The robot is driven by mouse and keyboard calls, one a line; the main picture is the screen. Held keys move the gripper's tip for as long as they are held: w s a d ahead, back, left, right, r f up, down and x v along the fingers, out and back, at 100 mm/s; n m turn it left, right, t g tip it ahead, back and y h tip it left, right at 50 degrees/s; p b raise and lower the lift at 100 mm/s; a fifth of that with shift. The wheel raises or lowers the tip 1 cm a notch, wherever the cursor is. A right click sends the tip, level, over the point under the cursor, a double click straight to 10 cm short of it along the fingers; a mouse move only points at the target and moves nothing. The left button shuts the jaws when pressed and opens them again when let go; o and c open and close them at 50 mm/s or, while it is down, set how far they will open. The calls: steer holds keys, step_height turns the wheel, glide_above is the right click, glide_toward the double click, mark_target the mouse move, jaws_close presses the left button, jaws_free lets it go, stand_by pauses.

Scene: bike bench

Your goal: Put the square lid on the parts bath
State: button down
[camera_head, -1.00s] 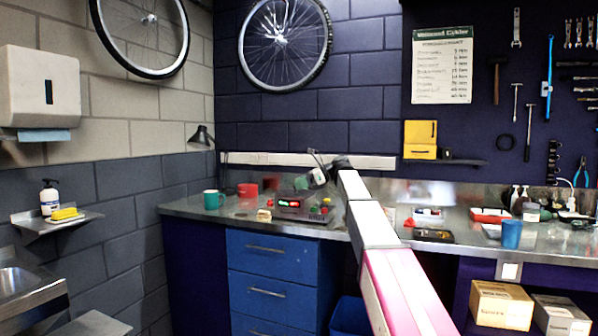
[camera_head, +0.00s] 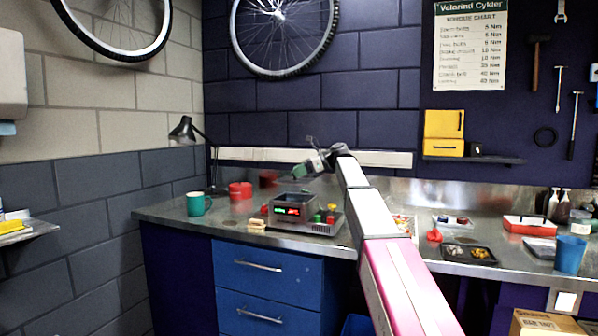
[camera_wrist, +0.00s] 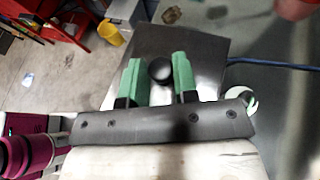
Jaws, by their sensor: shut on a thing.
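The parts bath (camera_head: 292,212) is a grey box with a lit red and green display, standing on the steel bench left of centre in the head view. Its top looks open and dark. My gripper (camera_head: 300,171) is above the back of the bath, apart from it. In the wrist view my gripper (camera_wrist: 159,78) has its green fingers shut on the round black knob (camera_wrist: 160,69) of the square lid (camera_wrist: 205,45). The lid is a dark grey flat plate. In the head view I cannot make the lid out clearly.
A teal mug (camera_head: 198,204) and a red container (camera_head: 240,190) stand left of the bath, with a black lamp (camera_head: 185,130) behind. Small red and green items (camera_head: 325,214) sit at the bath's right. A parts tray (camera_head: 469,253) and a blue cup (camera_head: 570,255) are farther right.

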steer(key=shift+f, duration=2.7)
steer(key=shift+f, duration=0.55)
steer(key=c, duration=0.8)
jaws_free()
